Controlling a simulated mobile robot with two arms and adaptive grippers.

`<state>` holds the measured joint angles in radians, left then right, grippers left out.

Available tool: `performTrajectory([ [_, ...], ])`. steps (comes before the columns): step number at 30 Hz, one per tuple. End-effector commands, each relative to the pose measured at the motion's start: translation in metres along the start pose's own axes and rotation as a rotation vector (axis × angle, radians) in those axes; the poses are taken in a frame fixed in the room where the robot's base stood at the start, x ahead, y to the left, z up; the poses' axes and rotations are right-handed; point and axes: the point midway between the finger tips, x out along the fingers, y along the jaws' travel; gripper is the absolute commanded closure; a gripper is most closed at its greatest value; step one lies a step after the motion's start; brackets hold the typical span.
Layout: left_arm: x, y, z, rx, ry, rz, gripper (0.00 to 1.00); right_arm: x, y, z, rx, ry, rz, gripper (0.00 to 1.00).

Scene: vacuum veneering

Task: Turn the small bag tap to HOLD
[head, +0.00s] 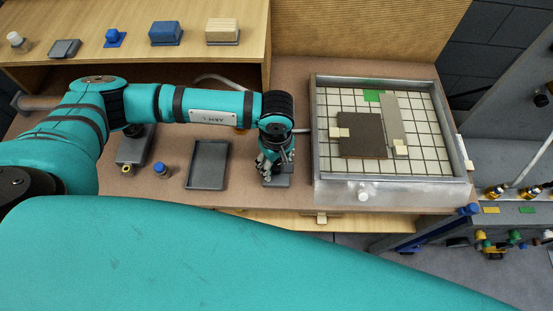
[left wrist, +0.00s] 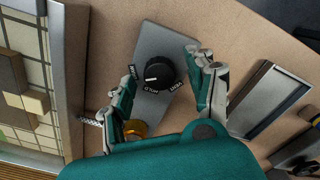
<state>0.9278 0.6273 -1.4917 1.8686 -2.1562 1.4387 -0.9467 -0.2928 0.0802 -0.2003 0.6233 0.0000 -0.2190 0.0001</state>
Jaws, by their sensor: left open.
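The small bag tap is a black round knob (left wrist: 160,73) on a grey base plate (left wrist: 152,40), with labels around it that include HOLD and VENT. In the left wrist view its white pointer mark faces left, close to the label at the left, which is hard to read, and away from HOLD below it. My left gripper (left wrist: 165,75) is open, with one finger on each side of the knob; I cannot tell whether either touches it. In the head view the left gripper (head: 270,163) points down over the base plate (head: 280,181) and hides the knob. My right gripper is not in view.
The framed grid bed (head: 330,150) with a brown panel (head: 362,146) stands right of the tap. An empty grey tray (head: 207,165) and a blue-capped item (head: 161,170) lie left. A brass fitting (left wrist: 136,128) sits by the plate. A wooden shelf (head: 130,20) is behind.

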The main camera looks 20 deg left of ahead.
Motion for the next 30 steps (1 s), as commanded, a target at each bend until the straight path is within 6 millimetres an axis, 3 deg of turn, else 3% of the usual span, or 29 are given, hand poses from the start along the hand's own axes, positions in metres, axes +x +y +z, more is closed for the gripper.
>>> performTrajectory([
  [4,0.003,0.0,0.0,0.0,0.001,0.0,0.43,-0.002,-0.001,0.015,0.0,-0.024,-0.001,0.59],
  [9,0.003,0.0,0.0,0.0,0.001,0.0,0.43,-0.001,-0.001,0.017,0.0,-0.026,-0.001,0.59],
  [22,0.003,0.0,0.0,-0.001,0.001,0.0,0.98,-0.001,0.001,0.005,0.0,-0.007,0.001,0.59],
  [30,0.004,0.0,0.0,-0.03,0.0,0.001,0.99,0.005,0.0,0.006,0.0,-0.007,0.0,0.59],
])
